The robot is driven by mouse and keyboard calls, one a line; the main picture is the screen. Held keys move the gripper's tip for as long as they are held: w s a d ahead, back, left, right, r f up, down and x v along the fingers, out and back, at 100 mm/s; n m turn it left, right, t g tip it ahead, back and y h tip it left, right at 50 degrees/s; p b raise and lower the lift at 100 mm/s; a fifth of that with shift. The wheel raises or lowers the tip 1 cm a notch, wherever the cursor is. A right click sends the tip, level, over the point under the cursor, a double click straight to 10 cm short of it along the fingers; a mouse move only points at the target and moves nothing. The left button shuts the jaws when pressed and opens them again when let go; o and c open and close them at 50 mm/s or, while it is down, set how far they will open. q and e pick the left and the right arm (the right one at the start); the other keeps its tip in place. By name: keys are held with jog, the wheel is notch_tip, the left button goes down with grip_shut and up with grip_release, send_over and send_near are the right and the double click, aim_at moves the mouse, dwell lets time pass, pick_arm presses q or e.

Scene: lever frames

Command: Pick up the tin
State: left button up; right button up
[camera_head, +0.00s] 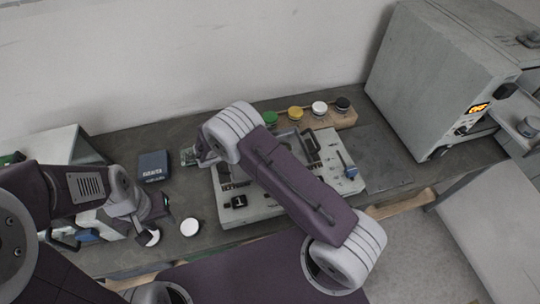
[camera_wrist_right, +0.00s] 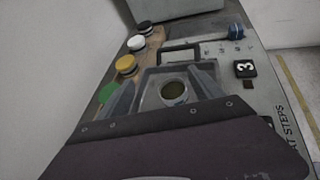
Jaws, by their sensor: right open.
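A small round tin (camera_wrist_right: 174,91) with a dark olive top and a pale side shows in the right wrist view, on a grey framed part of the bench device. My right gripper (camera_wrist_right: 165,83) is open, its two grey fingers on either side of the tin in that view. I cannot tell whether they touch it. In the head view my right forearm and wrist hide the tin and the right fingers. My left gripper (camera_head: 152,220) is low at the left, near a white round piece (camera_head: 150,238); its opening is unclear.
The grey device (camera_head: 262,208) has a dark handle (camera_wrist_right: 180,50) and a blue lever (camera_head: 350,172). Behind it, green (camera_head: 269,118), yellow (camera_head: 295,114), white (camera_head: 319,108) and black (camera_head: 342,104) knobs sit on a wooden strip. A dark blue box (camera_head: 153,166) stands left; a large grey cabinet (camera_head: 425,75) stands right.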

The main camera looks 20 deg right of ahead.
jog(key=s+a+f, duration=0.1)
jog(key=a+f+n, duration=0.1)
jog(key=f, duration=0.1)
jog(key=s+a+f+n, duration=0.1)
jog(key=shift+s+f+t, duration=0.3)
jog(key=shift+t, duration=0.1)
jog(key=shift+d, duration=0.45)
jog(key=p+x, duration=0.1)
jog(key=x, duration=0.2)
jog(key=shift+w, duration=0.15)
jog(key=shift+w+d+f, duration=0.1)
jog(key=shift+f, duration=0.05)
jog(key=p+x, duration=0.2)
jog(key=x, duration=0.3)
jog(key=shift+w+d+f, duration=0.1)
jog(key=shift+w+f, duration=0.05)
jog(key=c, duration=1.5)
